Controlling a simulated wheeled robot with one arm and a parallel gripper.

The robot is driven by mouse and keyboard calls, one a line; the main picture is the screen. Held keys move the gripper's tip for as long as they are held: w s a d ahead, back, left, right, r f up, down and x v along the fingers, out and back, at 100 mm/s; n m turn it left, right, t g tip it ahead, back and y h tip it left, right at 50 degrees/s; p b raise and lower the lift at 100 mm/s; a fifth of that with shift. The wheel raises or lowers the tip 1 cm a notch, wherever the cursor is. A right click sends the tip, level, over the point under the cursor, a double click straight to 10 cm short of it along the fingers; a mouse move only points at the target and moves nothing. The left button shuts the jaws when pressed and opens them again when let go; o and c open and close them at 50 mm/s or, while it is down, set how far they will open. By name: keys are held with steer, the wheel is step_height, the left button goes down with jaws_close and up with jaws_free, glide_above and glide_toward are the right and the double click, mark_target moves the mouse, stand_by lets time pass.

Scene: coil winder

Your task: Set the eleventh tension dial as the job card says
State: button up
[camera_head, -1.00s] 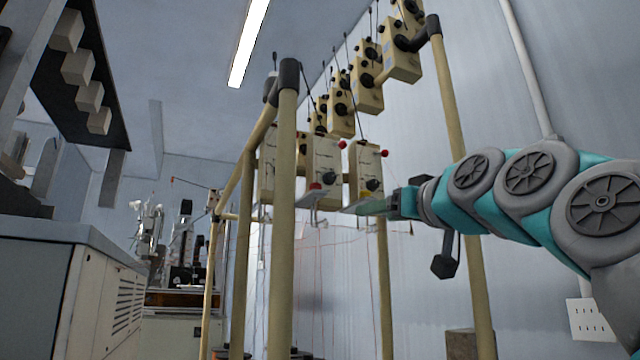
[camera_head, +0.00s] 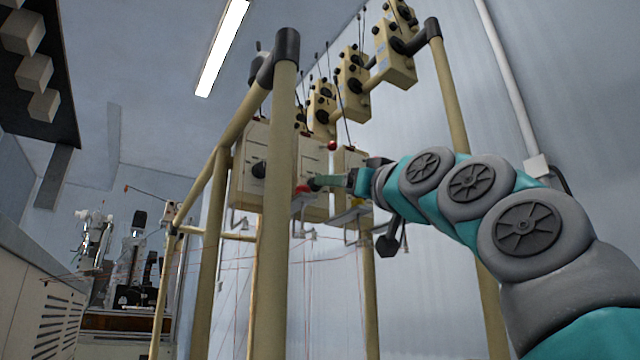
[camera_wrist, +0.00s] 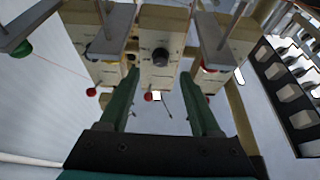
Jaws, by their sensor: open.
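A cream tension box (camera_wrist: 160,30) is ahead of my gripper (camera_wrist: 160,75) in the wrist view. Its black dial (camera_wrist: 160,57) shows between my two green fingertips, which are apart with nothing held. I cannot tell whether they touch it. In the head view my gripper (camera_head: 322,183) is at the lower row of boxes, in front of a box (camera_head: 312,205) partly hidden by the frame post and fingers. Dial numbers and settings are too small to read, and I cannot make out a job card.
A cream post (camera_head: 278,220) stands close left of my gripper. Grey brackets (camera_wrist: 108,35) and (camera_wrist: 220,40) flank the fingers in the wrist view. Red balls (camera_wrist: 150,96) and thin threads hang near. An upper row of boxes (camera_head: 394,55) is above.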

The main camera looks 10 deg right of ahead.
steer(key=p+x, duration=0.2)
steer(key=x, duration=0.4)
stand_by(0.3)
jaws_close()
stand_by(0.4)
